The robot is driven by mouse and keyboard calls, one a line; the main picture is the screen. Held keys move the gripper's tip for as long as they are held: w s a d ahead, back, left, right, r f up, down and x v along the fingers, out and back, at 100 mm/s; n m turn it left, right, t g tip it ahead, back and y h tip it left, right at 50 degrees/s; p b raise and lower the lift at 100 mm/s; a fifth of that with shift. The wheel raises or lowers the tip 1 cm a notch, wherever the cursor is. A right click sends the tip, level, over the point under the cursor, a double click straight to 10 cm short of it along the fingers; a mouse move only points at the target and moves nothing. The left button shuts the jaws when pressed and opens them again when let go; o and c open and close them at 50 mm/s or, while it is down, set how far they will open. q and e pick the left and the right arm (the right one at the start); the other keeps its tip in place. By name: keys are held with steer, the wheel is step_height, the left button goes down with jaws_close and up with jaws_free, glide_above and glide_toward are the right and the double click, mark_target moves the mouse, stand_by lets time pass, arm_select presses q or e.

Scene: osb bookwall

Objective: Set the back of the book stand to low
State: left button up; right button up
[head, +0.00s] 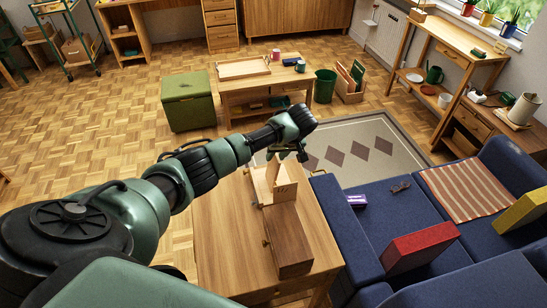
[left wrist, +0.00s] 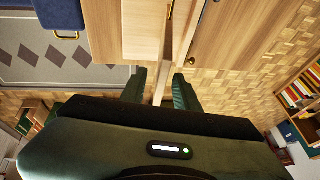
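The light wooden book stand (head: 259,187) stands on a wooden table (head: 222,230), with its back (head: 272,170) raised. My left gripper (head: 288,153) is at the top of the back, at the end of the arm coming from the left. In the left wrist view, the edge of a thin light wooden panel (left wrist: 168,62), apparently the back, runs between the two fingers of my left gripper (left wrist: 160,90). The fingers are apart, with a gap seeming to show beside the panel. The arm and hand partly hide the stand in the head view. My right gripper is not in view.
A dark brown wooden block or box (head: 288,240) lies just in front of the stand on the table. A green storage stool (head: 187,100) and a low table (head: 265,85) stand beyond.

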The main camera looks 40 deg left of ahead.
mark_target(272, 170)
arm_select(q)
steer(key=x, duration=0.3)
steer(key=shift+a+f, duration=0.1)
steer(key=shift+a, duration=0.15)
jaws_close()
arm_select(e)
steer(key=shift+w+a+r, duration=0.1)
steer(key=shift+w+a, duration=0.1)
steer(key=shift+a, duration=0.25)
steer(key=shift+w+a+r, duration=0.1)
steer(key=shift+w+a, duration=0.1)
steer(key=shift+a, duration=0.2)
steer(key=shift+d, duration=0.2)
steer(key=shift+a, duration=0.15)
